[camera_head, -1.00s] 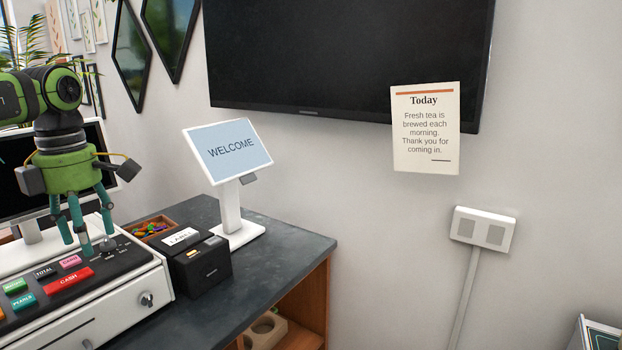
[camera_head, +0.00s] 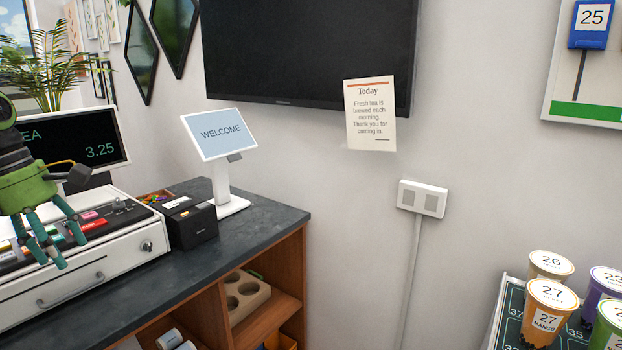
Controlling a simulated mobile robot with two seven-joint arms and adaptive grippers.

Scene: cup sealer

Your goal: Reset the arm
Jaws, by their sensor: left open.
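My left gripper (camera_head: 47,240) comes in from the left edge in the camera head view. It is green and black with teal fingers, which are spread and hold nothing. It is in front of the white cash register (camera_head: 110,255) and hides part of its keys. Whether the fingers touch the register cannot be told. My right gripper is not in view.
The dark counter (camera_head: 255,222) holds a black label printer (camera_head: 190,228) and a white welcome screen (camera_head: 220,135). A register display (camera_head: 75,145) stands at the left. Several numbered cups, one orange (camera_head: 548,310), stand at the lower right.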

